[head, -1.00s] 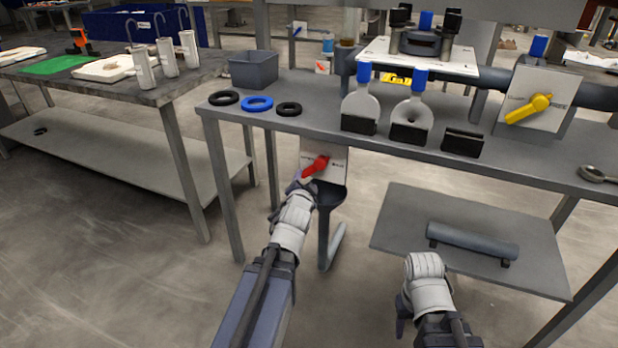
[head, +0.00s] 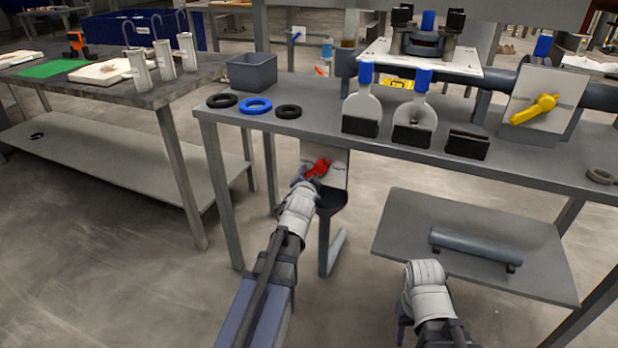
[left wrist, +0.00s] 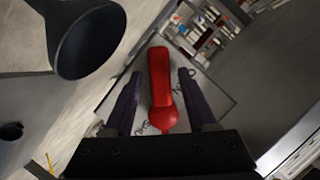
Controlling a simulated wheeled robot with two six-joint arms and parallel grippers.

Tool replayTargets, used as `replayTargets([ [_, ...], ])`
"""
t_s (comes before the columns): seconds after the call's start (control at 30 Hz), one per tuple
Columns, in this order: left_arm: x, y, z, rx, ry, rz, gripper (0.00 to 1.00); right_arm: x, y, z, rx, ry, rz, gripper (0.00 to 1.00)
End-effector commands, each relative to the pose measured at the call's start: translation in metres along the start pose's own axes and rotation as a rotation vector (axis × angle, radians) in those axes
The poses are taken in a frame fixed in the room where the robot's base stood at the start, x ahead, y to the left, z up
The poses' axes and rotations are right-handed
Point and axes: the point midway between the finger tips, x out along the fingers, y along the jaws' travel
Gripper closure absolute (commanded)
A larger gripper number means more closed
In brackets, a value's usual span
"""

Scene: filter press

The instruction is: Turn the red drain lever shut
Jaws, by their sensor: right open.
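The red drain lever (head: 319,168) sits on a pale plate (head: 338,172) under the front of the workbench. In the head view its handle slants down to the left. My left gripper (head: 306,181) is at the lever and partly covers it. In the left wrist view, the lever (left wrist: 161,82) lies between the two dark fingers of my left gripper (left wrist: 160,76), with a visible gap on each side. The gripper is open around it. The lettering on the plate is partly hidden. My right gripper (head: 403,325) is open, low in front of the lower shelf, away from the lever.
A dark funnel (head: 331,201) is close below the lever; it also shows in the left wrist view (left wrist: 90,42). The workbench edge (head: 385,153) runs above. A lower shelf (head: 400,232) with a grey cylinder (head: 475,246) is to the right. Open floor lies left of the bench leg.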

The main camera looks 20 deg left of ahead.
Motion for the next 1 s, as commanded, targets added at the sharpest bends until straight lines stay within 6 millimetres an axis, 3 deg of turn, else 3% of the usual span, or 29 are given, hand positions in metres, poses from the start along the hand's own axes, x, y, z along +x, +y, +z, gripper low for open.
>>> replayTargets([
  [0.03, 0.0000, 0.0000, 0.0000, 0.000, 0.000, 0.000, 0.50, 0.0000, 0.0000, 0.0000, 0.000, 0.000, 0.000, 0.50],
  [0.5, -0.0001, 0.0001, 0.0000, 0.000, 0.000, 0.000, 1.00, 0.0000, 0.0000, 0.0000, 0.000, 0.000, 0.000, 0.50],
  [1.0, -0.0001, 0.0002, 0.0000, 0.000, 0.000, 0.000, 1.00, 0.0000, 0.0000, 0.0000, 0.000, 0.000, 0.000, 0.50],
])
